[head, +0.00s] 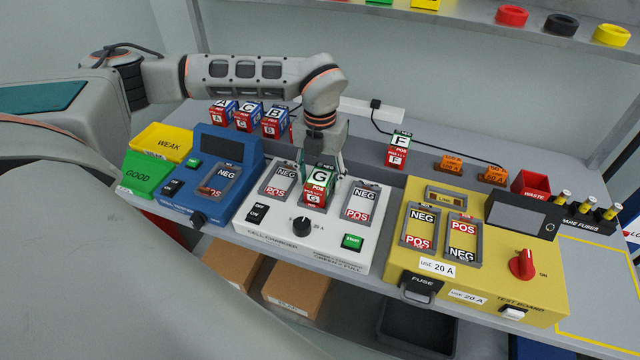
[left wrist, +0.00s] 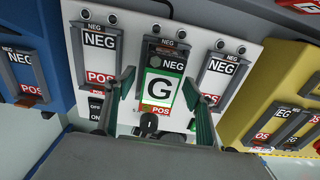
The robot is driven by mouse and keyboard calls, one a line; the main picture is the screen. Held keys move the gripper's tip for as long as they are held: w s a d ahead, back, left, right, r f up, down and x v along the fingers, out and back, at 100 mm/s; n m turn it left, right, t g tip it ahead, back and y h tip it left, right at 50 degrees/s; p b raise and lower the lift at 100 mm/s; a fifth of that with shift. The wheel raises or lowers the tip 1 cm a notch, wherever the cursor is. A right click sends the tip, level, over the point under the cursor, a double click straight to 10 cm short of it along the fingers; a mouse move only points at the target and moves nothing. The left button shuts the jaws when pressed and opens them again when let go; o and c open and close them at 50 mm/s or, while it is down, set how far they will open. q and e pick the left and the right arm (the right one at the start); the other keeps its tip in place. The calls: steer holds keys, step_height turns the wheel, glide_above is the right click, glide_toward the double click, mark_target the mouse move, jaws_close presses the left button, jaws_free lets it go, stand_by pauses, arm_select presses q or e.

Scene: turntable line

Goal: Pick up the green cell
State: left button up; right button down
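A green, white and red cell marked G (head: 319,183) sits in the middle slot of the white cell charger (head: 285,232). In the left wrist view, the G cell (left wrist: 160,90) lies between the fingers of my left gripper (left wrist: 160,80), with a gap on each side. In the head view, my left gripper (head: 322,160) is open and comes down over this cell from behind. My right gripper is not in view.
The charger's two outer slots are empty. A blue tester (head: 227,150) and green GOOD bin (head: 146,175) stand left. A yellow test board (head: 480,285) stands right. Blue and red cells (head: 248,116) stand behind. Orange blocks (head: 452,163) and a red waste bin (head: 530,184) are back right.

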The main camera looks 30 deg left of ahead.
mark_target(320, 176)
arm_select(q)
steer(key=shift+r, duration=0.1)
jaws_close()
step_height(320, 176, up, 20)
stand_by(0.6)
